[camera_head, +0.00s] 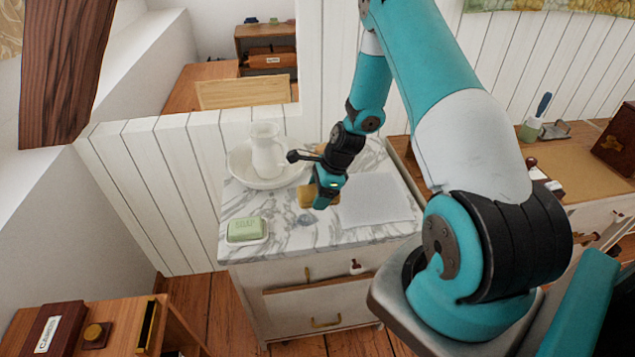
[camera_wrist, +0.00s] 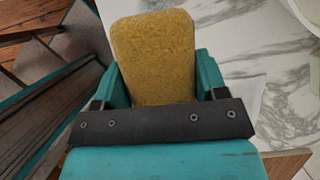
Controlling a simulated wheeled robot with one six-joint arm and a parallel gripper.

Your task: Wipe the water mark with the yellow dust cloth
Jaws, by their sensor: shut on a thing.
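The yellow dust cloth (camera_head: 306,197) looks like a folded, thick pad. My gripper (camera_head: 324,192) is shut on it, low over the marble top (camera_head: 262,208) of the washstand. In the wrist view the cloth (camera_wrist: 155,50) sits between the two teal fingers and stands out past their tips. A small bluish-grey patch, likely the water mark (camera_head: 306,220), shows on the marble just in front of the cloth. I cannot tell whether the cloth touches the marble. The patch cannot be made out in the wrist view.
A green soap box (camera_head: 247,229) lies at the front left of the marble. A white jug (camera_head: 267,152) stands in a basin (camera_head: 240,168) at the back left. A pale flat cloth or sheet (camera_head: 374,200) lies to the right of my gripper. A white plank wall (camera_head: 130,180) borders the left.

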